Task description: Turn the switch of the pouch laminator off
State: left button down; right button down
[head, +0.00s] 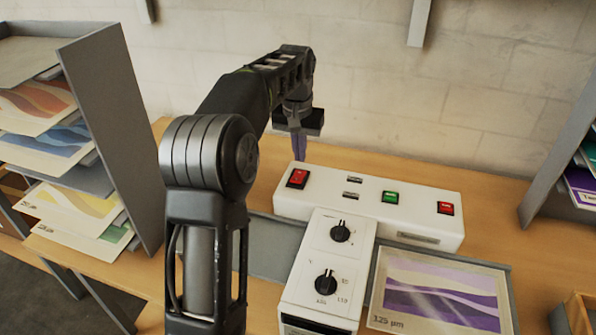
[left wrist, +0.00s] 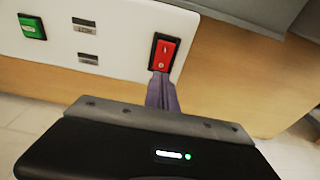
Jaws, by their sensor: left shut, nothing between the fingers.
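The pouch laminator (head: 333,209) is a white unit with a long back housing and a front box with two black knobs. A red rocker switch (head: 297,178) sits at the left end of its top, with a green button (head: 390,197) and another red button (head: 445,208) to the right. My left gripper (head: 299,158) is shut and empty, its fingertips at the back edge of the housing beside the red switch. In the left wrist view the purple fingers (left wrist: 161,88) point at the near end of the red switch (left wrist: 163,54); contact is unclear. My right gripper is out of view.
A pouch with a purple wave print (head: 437,290) lies on a grey tray right of the front box. A grey shelf with printed sheets (head: 112,120) stands at the left. Another shelf (head: 565,150) stands at the right. Bare wooden table (head: 495,215) shows between.

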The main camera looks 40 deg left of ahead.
aim_at(300, 173)
pick_arm(q)
jog(key=shift+r, duration=1.6)
